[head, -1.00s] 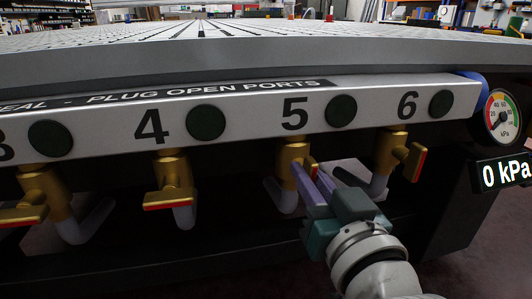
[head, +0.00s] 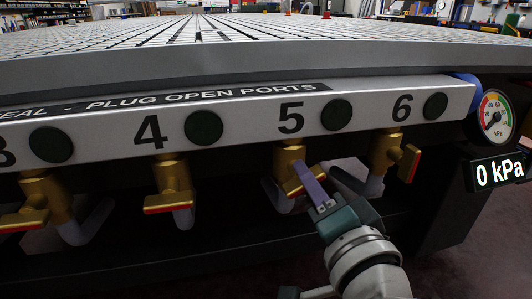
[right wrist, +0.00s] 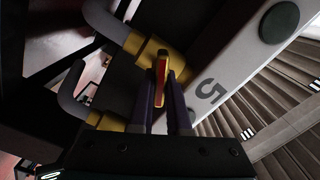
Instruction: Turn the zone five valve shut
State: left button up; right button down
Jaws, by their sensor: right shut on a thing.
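The zone five valve (head: 288,160) is a brass body under the black number 5 on the front rail. Its brass handle (head: 292,188) has a red edge and now lies slanted across the front of the body. My right gripper (head: 308,178) reaches in from the lower right, with its purple fingers at the handle. In the right wrist view, the fingers (right wrist: 162,95) stand on both sides of the red-edged handle (right wrist: 160,70) and are shut on it. The fingers hide part of the handle in the head view. My left gripper is not in view.
The zone four valve (head: 170,185) is to the left, its handle lying across. The zone six valve (head: 392,155) is close on the right, its handle turned differently. A round gauge (head: 496,116) and a 0 kPa display (head: 499,173) are at the right end. The grid table (head: 200,62) is above.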

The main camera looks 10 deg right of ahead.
jog(key=m, duration=0.4)
jog(key=shift+f+b, duration=0.15)
jog(key=shift+b, duration=0.15)
jog(key=shift+m, duration=0.8)
jog(key=c, duration=0.9)
grip_release()
